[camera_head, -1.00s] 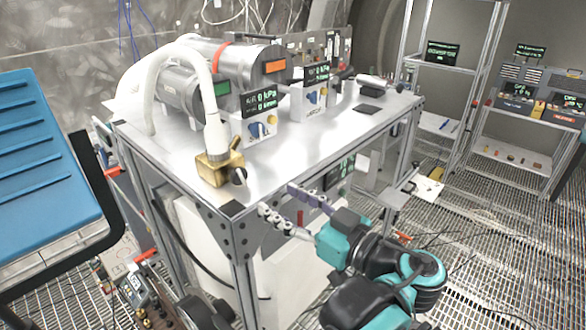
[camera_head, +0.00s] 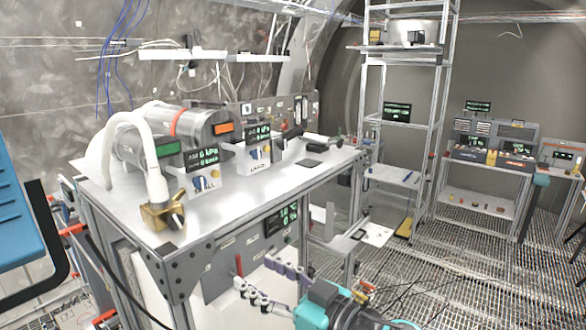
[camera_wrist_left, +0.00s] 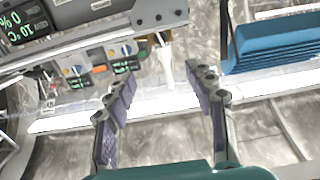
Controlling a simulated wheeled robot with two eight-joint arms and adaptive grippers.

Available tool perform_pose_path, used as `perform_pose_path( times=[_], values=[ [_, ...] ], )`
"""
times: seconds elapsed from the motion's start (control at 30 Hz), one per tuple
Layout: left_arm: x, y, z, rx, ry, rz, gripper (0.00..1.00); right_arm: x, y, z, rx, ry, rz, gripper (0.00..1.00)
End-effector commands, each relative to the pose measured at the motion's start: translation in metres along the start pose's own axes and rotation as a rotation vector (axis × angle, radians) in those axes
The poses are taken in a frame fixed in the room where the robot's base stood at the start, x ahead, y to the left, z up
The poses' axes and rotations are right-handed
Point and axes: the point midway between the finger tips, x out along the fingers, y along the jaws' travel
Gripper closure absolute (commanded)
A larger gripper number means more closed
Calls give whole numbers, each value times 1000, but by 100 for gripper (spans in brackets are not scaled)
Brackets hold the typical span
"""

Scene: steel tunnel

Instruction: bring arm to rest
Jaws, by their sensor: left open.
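My left gripper (camera_head: 255,274) is low in the head view, in front of the steel workbench (camera_head: 222,208). Its jaws are apart, with nothing between them. The left wrist view also shows the two separated fingers (camera_wrist_left: 160,80), with purple-grey pads. The teal and black wrist of this arm is cut off by the bottom edge of the head view. My right gripper is in neither current view.
The bench carries metal cylinders (camera_head: 193,127), a white hose (camera_head: 150,160), a brass fitting (camera_head: 160,215) and displays. A blue ribbed panel (camera_head: 15,230) stands at the left. A tall rack (camera_head: 438,120) and instrument table (camera_head: 480,200) stand behind, with open grated floor (camera_head: 455,262).

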Motion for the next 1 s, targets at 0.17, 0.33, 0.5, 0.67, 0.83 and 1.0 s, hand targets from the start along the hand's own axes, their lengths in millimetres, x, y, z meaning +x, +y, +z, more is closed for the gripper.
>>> perform_pose_path(
  times=[0.17,0.33,0.5,0.67,0.83,1.0],
  values=[
    [16,-8,31,65,-55,-2,46,14,0,11,0,0,0,39],
    [32,-18,65,142,-125,1,46,28,0,20,0,0,0,39],
    [52,-34,116,247,-229,17,46,49,0,35,0,0,0,39],
    [72,-56,184,365,-367,53,46,76,0,55,0,0,0,39],
    [90,-94,302,508,-586,160,46,124,0,89,0,0,0,39],
    [87,-127,422,583,-788,344,46,175,0,126,0,0,0,39]
  ],
)
